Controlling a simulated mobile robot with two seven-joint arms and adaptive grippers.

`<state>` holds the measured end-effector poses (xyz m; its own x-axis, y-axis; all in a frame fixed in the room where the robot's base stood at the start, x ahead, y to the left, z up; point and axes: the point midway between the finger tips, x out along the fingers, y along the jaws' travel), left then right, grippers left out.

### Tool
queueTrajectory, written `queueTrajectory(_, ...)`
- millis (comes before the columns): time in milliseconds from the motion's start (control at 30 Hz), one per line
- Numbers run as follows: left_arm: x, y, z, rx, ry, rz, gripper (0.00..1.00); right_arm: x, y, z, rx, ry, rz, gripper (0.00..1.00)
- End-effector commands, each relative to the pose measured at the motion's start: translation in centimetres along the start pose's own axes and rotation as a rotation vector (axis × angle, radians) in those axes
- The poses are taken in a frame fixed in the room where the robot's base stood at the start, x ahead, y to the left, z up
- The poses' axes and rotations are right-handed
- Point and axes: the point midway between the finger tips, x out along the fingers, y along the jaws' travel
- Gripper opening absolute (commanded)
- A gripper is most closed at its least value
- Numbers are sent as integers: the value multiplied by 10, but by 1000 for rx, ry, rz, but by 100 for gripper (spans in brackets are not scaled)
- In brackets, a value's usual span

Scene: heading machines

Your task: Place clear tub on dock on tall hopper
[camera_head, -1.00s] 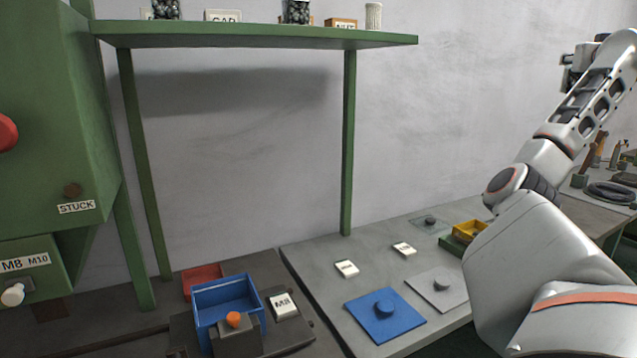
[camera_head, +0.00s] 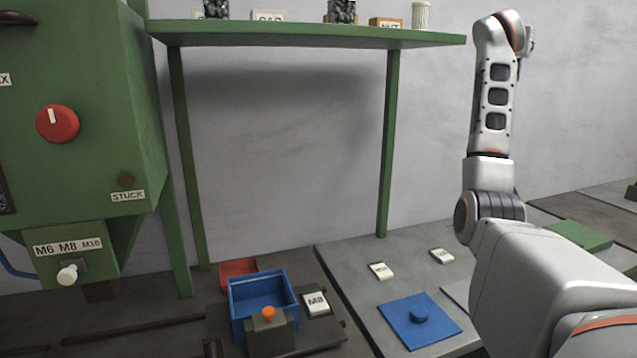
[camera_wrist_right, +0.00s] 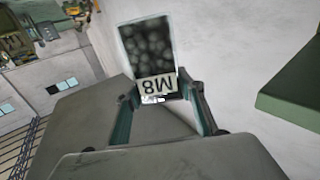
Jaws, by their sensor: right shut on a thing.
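A clear tub (camera_wrist_right: 147,42) with dark round pieces in it and an M8 label shows in the right wrist view. My right gripper (camera_wrist_right: 162,97) is shut on the tub near its labelled end. In the head view my right arm reaches up at the right, and its top end is near the shelf's right end; the tub is hidden there. My left gripper is not in view. A green machine (camera_head: 85,130) with a red knob and an M6 M8 M10 label stands at the left. I cannot tell which part is the tall hopper or its dock.
A green shelf (camera_head: 300,37) with jars and labelled boxes crosses the upper middle. Open wall lies between the shelf posts.

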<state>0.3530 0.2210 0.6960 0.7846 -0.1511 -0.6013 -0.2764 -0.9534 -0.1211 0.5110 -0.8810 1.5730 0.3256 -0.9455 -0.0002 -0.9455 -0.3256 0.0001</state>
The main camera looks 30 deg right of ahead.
Motion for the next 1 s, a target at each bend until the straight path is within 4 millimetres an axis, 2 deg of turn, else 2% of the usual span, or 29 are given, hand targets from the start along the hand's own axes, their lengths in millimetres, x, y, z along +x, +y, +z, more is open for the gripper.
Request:
queueTrajectory(33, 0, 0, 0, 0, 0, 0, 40, -11, -25, 12, -2, 2, -36, 5)
queueTrajectory(100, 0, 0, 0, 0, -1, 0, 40, -26, -54, 29, -2, 1, -85, 5)
queueTrajectory(267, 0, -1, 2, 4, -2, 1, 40, -63, -114, 76, -3, 0, -209, 5)
queueTrajectory(400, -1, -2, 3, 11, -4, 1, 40, -97, -156, 122, -4, -1, -329, 5)
queueTrajectory(500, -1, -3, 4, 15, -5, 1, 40, -121, -180, 154, -4, -1, -414, 5)
queueTrajectory(700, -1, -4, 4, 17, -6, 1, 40, -168, -215, 215, -5, -1, -580, 5)
queueTrajectory(1000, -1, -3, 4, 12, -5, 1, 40, -237, -244, 302, -7, -1, -821, 5)
